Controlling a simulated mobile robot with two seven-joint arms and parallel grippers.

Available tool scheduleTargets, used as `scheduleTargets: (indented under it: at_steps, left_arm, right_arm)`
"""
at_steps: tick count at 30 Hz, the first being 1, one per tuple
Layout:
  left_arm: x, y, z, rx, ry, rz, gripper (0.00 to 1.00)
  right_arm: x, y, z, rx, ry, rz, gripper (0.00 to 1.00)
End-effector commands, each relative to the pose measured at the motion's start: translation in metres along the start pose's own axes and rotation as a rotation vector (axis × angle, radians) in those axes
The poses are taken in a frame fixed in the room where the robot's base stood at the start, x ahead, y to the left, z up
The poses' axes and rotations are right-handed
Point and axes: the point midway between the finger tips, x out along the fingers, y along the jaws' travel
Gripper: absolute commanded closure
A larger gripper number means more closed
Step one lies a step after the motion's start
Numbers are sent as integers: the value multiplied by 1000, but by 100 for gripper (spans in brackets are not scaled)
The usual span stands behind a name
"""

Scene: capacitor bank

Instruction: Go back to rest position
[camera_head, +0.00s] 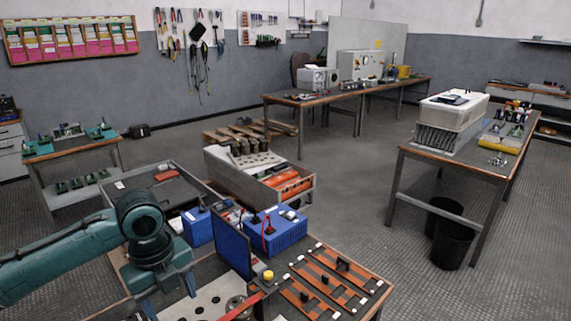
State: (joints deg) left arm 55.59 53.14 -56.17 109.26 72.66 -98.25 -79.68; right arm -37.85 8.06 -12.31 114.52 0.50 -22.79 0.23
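My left arm, teal with dark joints, comes in from the left edge and reaches over the near workbench (330,262). My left gripper (170,300) points down above the left part of this bench. Its two blue fingers stand apart with nothing visible between them. A pale plate with round holes (205,298) lies just right of it. I cannot tell how high the fingertips are above the bench. My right gripper is not in view.
A blue panel (233,243), blue boxes (275,231), a yellow button (268,275) and orange-dark strips (325,271) are on the near bench. Behind it stands a cart with orange parts (288,184). Black bins (452,245) stand at the right table. Floor between is clear.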

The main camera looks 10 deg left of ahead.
Motion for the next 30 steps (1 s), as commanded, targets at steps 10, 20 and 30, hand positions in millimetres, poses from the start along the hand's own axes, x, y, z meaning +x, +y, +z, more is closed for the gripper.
scheduleTargets:
  at_steps: [10, 20, 30]
  left_arm:
    - [111, -66, -98, -489, 239, -378, 39]
    - [175, -52, -151, -1211, 518, -662, 39]
    - [216, 40, -160, -1772, 577, -836, 39]
  right_arm:
    - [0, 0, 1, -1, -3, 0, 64]
    - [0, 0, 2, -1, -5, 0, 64]
    - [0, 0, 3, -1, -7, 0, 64]
